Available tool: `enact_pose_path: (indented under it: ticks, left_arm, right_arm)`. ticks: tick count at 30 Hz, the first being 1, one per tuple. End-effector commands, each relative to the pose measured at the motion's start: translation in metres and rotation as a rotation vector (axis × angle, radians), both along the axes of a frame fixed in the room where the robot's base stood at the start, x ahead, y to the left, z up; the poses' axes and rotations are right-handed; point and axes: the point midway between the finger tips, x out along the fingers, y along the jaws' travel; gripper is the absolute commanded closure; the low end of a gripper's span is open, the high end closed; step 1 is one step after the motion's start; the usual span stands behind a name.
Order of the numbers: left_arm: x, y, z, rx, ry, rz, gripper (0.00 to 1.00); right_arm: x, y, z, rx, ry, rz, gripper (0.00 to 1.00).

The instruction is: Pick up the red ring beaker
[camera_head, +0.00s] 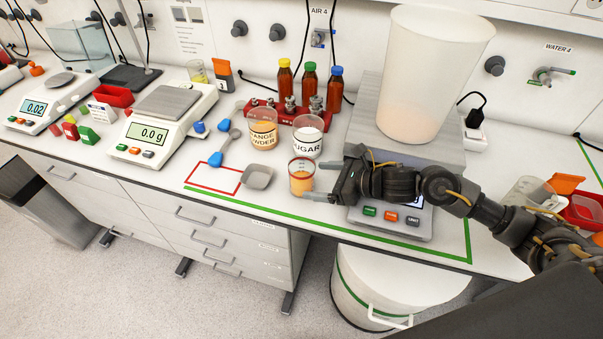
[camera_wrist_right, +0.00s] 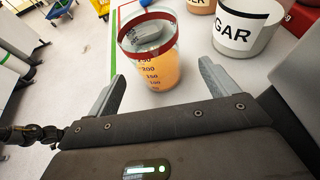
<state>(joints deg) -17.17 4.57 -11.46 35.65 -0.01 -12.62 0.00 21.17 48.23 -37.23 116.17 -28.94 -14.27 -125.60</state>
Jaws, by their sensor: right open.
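The red ring beaker (camera_head: 301,177) is a clear, graduated beaker with a red band at its rim and orange contents. It stands upright on the bench in front of the sugar jar. In the right wrist view the beaker (camera_wrist_right: 150,55) is ahead of the fingertips, near the middle between them. My right gripper (camera_head: 322,181) reaches in from the right, open and empty, with its fingers pointing at the beaker. In the right wrist view the gripper (camera_wrist_right: 165,85) has its two fingers spread wide. My left gripper is in neither view.
The sugar jar (camera_head: 308,137) and orange powder jar (camera_head: 263,131) stand close behind the beaker. A grey dish (camera_head: 258,177) lies just left. A large scale (camera_head: 440,152) bearing a tall clear container (camera_head: 430,75) stands right. The bench's front edge is close.

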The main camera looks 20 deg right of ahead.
Motion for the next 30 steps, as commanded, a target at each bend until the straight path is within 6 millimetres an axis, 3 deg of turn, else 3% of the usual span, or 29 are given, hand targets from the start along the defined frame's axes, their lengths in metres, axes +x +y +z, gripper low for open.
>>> enact_pose_path:
  ticks: [5, 12, 18, 25, 30]
  left_arm:
    - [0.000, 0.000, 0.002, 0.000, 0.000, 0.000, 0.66]
    - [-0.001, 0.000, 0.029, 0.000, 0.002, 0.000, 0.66]
    - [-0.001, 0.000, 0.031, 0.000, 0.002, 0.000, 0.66]
    - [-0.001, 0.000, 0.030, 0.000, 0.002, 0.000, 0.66]
    - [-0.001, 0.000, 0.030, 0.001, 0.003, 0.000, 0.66]
  right_arm:
    - [0.003, 0.004, -0.001, 0.000, 0.000, 0.001, 0.14]
    - [0.020, 0.030, -0.004, 0.004, 0.002, 0.002, 0.14]
    - [0.031, 0.043, -0.016, 0.001, -0.001, 0.002, 0.14]
    - [0.032, 0.043, -0.018, -0.001, -0.002, 0.003, 0.14]
    - [0.032, 0.043, -0.018, -0.001, -0.002, 0.003, 0.35]
